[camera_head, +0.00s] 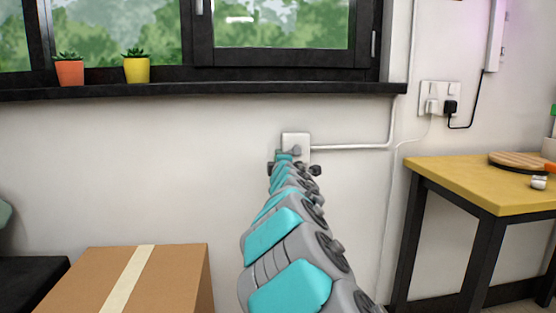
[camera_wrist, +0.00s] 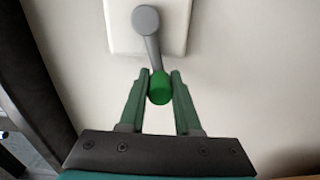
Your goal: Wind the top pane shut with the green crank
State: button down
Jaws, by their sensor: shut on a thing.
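The green crank knob (camera_wrist: 159,88) sits between the two fingers of my gripper (camera_wrist: 160,86) in the wrist view. The fingers are shut on it. A grey crank arm (camera_wrist: 153,50) runs from the knob up to a round grey hub on a white wall plate (camera_wrist: 180,20). In the head view the wall plate (camera_head: 296,140) shows below the window sill, and my arm hides the knob and most of the crank. The window (camera_head: 280,25) is cut off by the top of the head view, so its top pane is not in view.
A cardboard box (camera_head: 180,280) stands at the lower left. A yellow-topped table (camera_head: 450,175) stands at the right. Two potted plants, orange (camera_head: 70,72) and yellow (camera_head: 136,68), stand on the black sill (camera_head: 200,90). A white conduit (camera_head: 350,147) runs right from the plate.

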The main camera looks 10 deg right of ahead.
jog(key=shift+f+n, duration=0.2)
jog(key=shift+n, duration=0.1)
jog(key=c, duration=0.6)
grip_release()
jog(key=s, duration=0.7)
jog(key=shift+s, duration=0.4)
